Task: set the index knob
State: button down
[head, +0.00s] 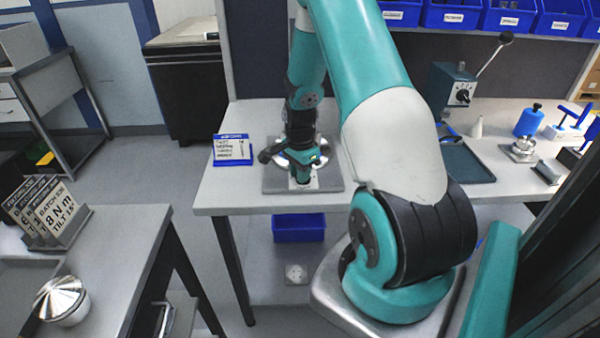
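My gripper (303,179) points down over a grey base plate (326,181) on the light table, near its left end. Parts of a round silver piece (321,161) show beside and behind my gripper on that plate. I cannot make out an index knob there; my gripper and wrist cover the middle of the piece. The fingertips are too small to tell whether they are open, shut or touching anything. A dark device with a small round dial (463,96) and a long lever stands further right on the table, apart from my gripper.
A blue-framed card (233,150) stands left of the plate. A side table at lower left holds sign cards (50,212) and a silver domed part (62,300).

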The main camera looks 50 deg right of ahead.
jog(key=c, duration=1.3)
grip_release()
jog(key=shift+w+d+r, duration=0.1)
jog(key=shift+d, duration=0.2)
jog(key=shift+o, duration=0.8)
jog(key=shift+a, duration=0.1)
notch_tip(320, 180, up, 17)
jog(key=b, duration=0.1)
jog(key=shift+r+b, duration=0.15)
jog(key=shift+b, duration=0.15)
